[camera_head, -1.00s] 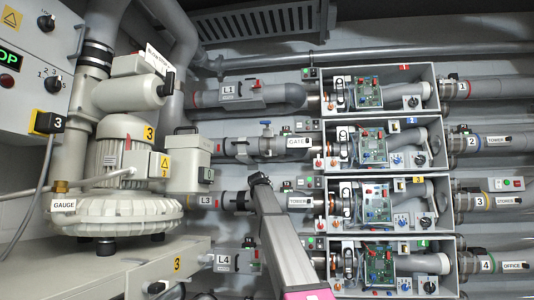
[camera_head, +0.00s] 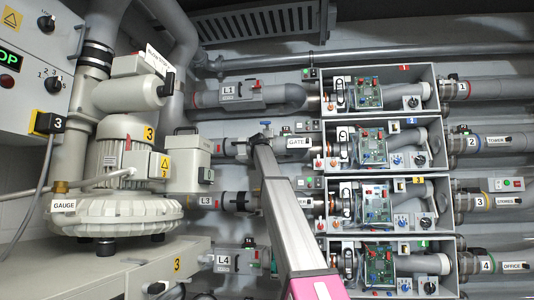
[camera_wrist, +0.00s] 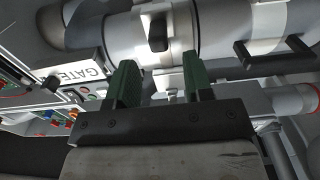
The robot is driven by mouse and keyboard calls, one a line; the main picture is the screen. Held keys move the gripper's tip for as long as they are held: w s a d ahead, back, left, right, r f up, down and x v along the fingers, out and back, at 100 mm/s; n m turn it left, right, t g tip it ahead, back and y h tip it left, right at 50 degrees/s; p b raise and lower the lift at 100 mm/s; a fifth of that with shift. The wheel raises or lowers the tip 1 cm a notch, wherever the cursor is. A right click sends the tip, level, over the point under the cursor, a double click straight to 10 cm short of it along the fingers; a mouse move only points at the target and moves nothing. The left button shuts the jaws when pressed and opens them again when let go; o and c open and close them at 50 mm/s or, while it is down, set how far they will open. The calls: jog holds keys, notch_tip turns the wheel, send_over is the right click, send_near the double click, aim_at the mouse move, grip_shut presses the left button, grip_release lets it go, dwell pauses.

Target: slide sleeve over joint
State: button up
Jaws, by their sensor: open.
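My gripper (camera_wrist: 160,84) is open, with two green fingers apart and nothing between them. In the wrist view they point at a grey pipe (camera_wrist: 218,35) with a lighter band and a black tab (camera_wrist: 157,32). I cannot tell whether that band is the sleeve. In the head view my arm's end covers part of the second pipe row, beside the GATE label (camera_head: 297,142); the fingers are not clear there. A black band (camera_head: 236,201) sits around the L3 pipe; whether it is the sleeve or the joint, I cannot tell.
A blower (camera_head: 115,200) stands at the left. Several open boxes with circuit boards stack at the right, one at the top (camera_head: 432,72). The L1 pipe (camera_head: 285,95) runs above my arm's end. A black bracket (camera_wrist: 270,55) juts out at the right in the wrist view.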

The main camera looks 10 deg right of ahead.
jog(key=x, duration=0.5)
jog(key=shift+w+d, duration=0.15)
jog(key=shift+w, duration=0.05)
grip_shut()
jog(key=a, duration=0.1)
jog(key=w+a, duration=0.1)
jog(key=a, duration=0.3)
jog(key=shift+w+a, duration=0.1)
jog(key=shift+w, duration=0.25)
grip_release()
jog(key=shift+a, duration=0.15)
